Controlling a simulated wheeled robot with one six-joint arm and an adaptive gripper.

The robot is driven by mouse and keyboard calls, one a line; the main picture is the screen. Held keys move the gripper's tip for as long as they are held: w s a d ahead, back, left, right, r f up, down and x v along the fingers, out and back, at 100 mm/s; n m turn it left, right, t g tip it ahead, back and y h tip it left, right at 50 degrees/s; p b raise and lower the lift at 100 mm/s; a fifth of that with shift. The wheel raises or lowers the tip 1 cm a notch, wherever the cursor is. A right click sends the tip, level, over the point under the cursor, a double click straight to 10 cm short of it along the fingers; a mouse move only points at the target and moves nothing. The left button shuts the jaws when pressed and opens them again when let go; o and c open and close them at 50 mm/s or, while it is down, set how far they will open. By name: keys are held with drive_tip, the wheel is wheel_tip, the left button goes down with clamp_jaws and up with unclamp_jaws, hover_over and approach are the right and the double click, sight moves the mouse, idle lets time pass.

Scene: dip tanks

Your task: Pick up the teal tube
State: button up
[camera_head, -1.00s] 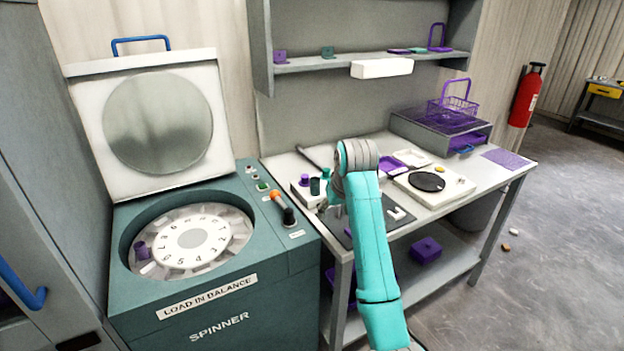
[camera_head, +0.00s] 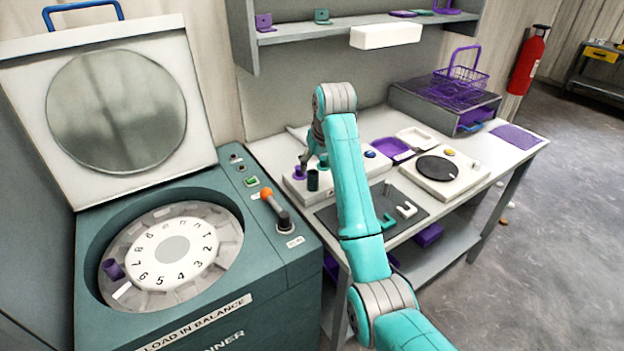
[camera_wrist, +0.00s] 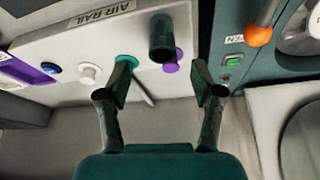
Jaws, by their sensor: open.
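A dark teal tube (camera_head: 313,180) stands upright on the white air rail (camera_head: 298,190) at the back left of the bench. It also shows in the wrist view (camera_wrist: 161,38), just beyond my fingertips and roughly centred between them. My gripper (camera_wrist: 161,80) is open and empty, and its fingers do not touch the tube. A purple fitting (camera_wrist: 171,67) and a teal fitting (camera_wrist: 126,63) sit on the rail close by the tube, the teal one partly behind my left finger.
The spinner (camera_head: 165,245) stands left of the bench with its lid up and an orange-tipped lever (camera_head: 268,196) near the rail. A dark mat (camera_head: 365,208), a white device with a black disc (camera_head: 440,172) and a purple tray (camera_head: 392,150) lie to the right.

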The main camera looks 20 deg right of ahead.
sight(313, 180)
drive_tip(key=shift+x, duration=3.45)
drive_tip(key=shift+s+a, duration=0.1)
drive_tip(key=shift+s, duration=0.05)
clamp_jaws()
